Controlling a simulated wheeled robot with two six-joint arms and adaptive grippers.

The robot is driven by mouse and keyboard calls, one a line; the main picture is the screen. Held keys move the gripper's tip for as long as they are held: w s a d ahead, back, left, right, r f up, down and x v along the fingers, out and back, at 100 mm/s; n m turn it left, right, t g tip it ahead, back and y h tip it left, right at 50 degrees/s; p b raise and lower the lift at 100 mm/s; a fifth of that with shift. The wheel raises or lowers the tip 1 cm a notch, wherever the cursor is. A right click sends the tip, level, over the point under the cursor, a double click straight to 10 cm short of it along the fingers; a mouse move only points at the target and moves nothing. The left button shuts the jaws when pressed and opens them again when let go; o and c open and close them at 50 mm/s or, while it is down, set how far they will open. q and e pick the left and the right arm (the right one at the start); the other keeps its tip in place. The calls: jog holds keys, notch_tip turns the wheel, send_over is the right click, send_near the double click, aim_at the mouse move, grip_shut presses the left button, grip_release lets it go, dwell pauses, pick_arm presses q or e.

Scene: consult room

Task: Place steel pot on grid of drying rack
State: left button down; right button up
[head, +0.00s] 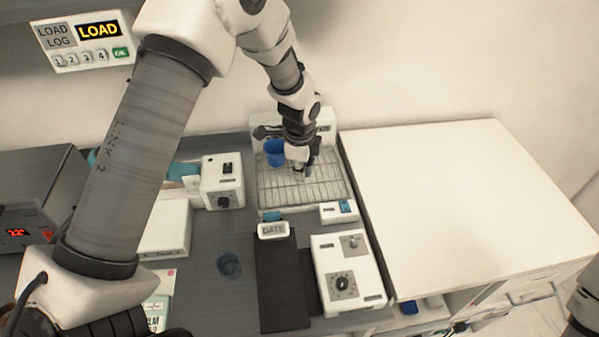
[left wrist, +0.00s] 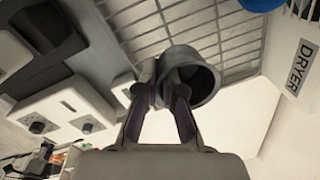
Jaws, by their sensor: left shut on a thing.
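The drying rack has a wire grid (head: 275,190), which shows behind the pot in the left wrist view (left wrist: 140,32). My left gripper (head: 302,170) is over the middle of this grid, pointing down. In the left wrist view its fingers (left wrist: 165,98) are shut on the wall of the steel pot (left wrist: 207,82), a small grey cylinder. The head view shows little of the pot, as the gripper covers it. I cannot tell whether the pot touches the grid or hangs just above it. My right gripper is not in view.
A blue cup (head: 274,148) stands at the back left of the grid, close to my gripper. A control box (head: 338,212) is at the rack's front right. A knobbed device (head: 349,276) stands farther forward. The white surface (head: 460,200) to the right is clear.

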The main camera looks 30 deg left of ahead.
aim_at(299, 188)
pick_arm(q)
jog(key=f, duration=0.3)
jog(key=f+p, duration=0.1)
jog(key=shift+w+a+f, duration=0.35)
jog(key=shift+f, duration=0.05)
jog(key=shift+s+d+r, duration=0.1)
jog(key=shift+s+d, duration=0.1)
jog(key=c, duration=1.3)
grip_release()
jog(key=shift+w+a+f, duration=0.1)
jog(key=shift+f, duration=0.2)
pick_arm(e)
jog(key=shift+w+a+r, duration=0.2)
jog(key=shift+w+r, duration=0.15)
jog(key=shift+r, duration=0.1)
pick_arm(q)
jog(key=shift+r, duration=0.15)
